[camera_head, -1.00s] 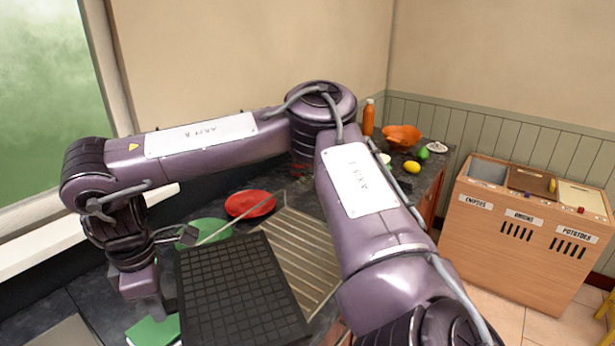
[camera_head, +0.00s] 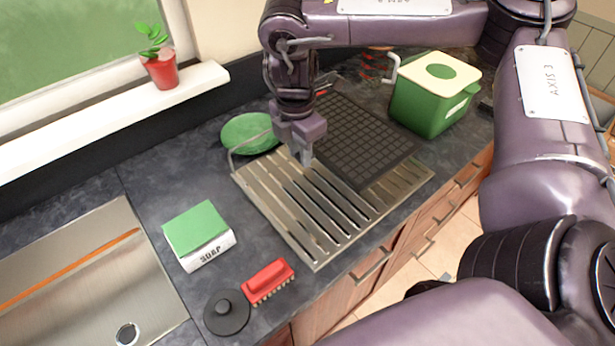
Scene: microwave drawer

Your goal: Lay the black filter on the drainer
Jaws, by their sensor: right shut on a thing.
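The black filter (camera_head: 360,140), a flat dark grid panel, is over the back right part of the metal drainer (camera_head: 303,215). The slatted front and left of the drainer are bare. I cannot tell whether the filter rests on it or hovers just above. My right gripper (camera_head: 305,158) points down at the filter's left edge and is shut on it; the fingers hide the exact grip. My left gripper is not in view.
A green box (camera_head: 435,95) with a cream lid stands behind right of the filter. A green plate (camera_head: 248,133) is behind the drainer. The soap (camera_head: 198,235), red brush (camera_head: 267,281), black disc (camera_head: 227,312) and steel sink (camera_head: 75,270) lie to the left.

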